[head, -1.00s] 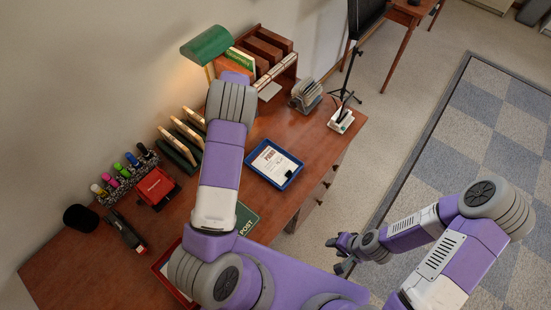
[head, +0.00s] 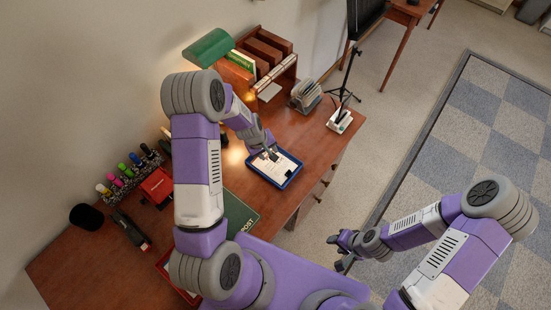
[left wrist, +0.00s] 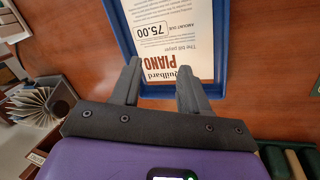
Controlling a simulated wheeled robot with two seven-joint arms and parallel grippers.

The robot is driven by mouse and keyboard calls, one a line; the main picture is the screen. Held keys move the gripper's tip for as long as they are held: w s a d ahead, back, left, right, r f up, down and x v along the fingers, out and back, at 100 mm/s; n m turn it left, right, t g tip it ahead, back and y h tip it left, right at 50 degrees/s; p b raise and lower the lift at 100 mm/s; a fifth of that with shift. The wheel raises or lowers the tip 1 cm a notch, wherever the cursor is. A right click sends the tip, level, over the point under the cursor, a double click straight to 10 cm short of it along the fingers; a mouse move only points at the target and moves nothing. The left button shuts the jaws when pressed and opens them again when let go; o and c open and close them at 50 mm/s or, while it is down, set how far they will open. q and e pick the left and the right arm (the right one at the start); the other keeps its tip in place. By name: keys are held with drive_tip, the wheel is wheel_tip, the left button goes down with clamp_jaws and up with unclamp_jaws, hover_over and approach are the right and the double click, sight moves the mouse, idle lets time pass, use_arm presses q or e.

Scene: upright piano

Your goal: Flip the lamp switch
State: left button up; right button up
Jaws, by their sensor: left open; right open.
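The green-shaded desk lamp (head: 207,48) stands by the wall at the back left of the desk. My left arm hides its lower part, and I cannot make out its switch. My left gripper (head: 268,153) is open and empty over the blue tray (head: 290,178), to the right of the lamp and nearer to me. In the left wrist view the two fingers of this gripper (left wrist: 161,82) are spread in front of the tray (left wrist: 121,45) and its printed bill (left wrist: 175,35). My right gripper (head: 343,248) is open and empty over the floor beside the desk.
A wooden rack (head: 268,62) with books and a grey card file (head: 306,95) stand at the back of the desk. Markers (head: 133,165), a red box (head: 158,186) and a green mat (head: 238,214) lie nearer. Bare desk surrounds the tray's far side.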

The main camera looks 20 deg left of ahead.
use_arm(q)
drive_tip(key=shift+m+h, duration=0.3)
drive_tip(key=shift+m, duration=0.5)
drive_tip(key=shift+s+d+r+p, duration=0.15)
drive_tip(key=shift+s+d, duration=0.35)
drive_tip(key=shift+d, duration=0.25)
drive_tip(key=shift+s+d+r+p, duration=0.15)
drive_tip(key=shift+s+d, duration=0.3)
drive_tip(key=shift+d, duration=0.25)
drive_tip(key=shift+s+d+r, duration=0.15)
drive_tip(key=shift+s+d, duration=0.35)
drive_tip(key=shift+d, duration=0.25)
